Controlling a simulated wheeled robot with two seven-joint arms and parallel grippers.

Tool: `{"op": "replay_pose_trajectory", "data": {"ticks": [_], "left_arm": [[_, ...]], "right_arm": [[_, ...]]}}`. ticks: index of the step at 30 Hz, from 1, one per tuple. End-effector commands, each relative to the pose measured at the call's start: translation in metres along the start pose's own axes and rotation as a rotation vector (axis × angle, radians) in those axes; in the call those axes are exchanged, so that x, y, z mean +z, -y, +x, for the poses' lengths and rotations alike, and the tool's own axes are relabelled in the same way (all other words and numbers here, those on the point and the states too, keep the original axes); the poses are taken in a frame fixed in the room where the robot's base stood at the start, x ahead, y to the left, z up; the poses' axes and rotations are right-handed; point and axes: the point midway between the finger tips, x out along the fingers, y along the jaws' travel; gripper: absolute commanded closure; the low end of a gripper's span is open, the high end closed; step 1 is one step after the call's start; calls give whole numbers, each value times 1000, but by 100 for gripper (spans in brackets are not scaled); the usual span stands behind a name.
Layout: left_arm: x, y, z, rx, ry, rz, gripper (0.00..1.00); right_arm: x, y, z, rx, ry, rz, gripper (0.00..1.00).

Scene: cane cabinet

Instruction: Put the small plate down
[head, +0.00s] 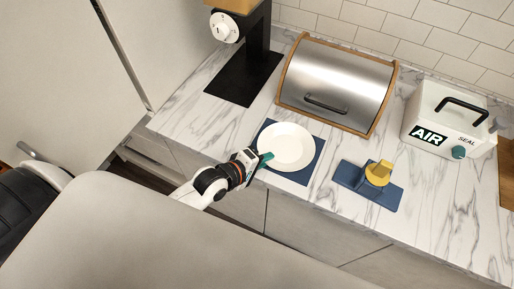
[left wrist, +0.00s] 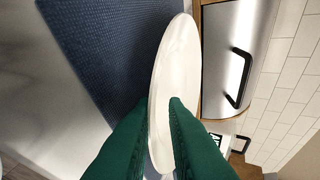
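The small white plate (head: 287,147) is over a dark blue mat (head: 303,176) on the marble counter. In the left wrist view the plate (left wrist: 178,65) is seen steeply from the side, its near rim between my green fingers, with the mat (left wrist: 95,50) to its left. My left gripper (head: 264,158) is at the plate's front-left rim and appears shut on it. In the left wrist view the fingertips (left wrist: 160,101) lie on either side of the rim. Whether the plate's far side touches the mat cannot be told. My right gripper is not in view.
A steel bread box (head: 335,80) with wooden sides stands behind the plate. A folded blue cloth (head: 350,176) with a yellow object (head: 378,173) lies to the right. A white AIR SEAL box (head: 445,115) and a black appliance (head: 245,75) flank the area.

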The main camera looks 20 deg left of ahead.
Motion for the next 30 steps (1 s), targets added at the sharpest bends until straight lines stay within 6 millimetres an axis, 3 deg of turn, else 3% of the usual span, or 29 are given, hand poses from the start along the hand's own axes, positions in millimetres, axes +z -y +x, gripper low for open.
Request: {"op": "replay_pose_trajectory", "data": {"ticks": [18, 30], "left_arm": [[0, -2, -108, 3, -1, -1, 88], [1, -2, -119, 3, 1, 3, 88]], "right_arm": [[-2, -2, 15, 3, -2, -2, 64], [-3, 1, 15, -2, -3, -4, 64]]}}
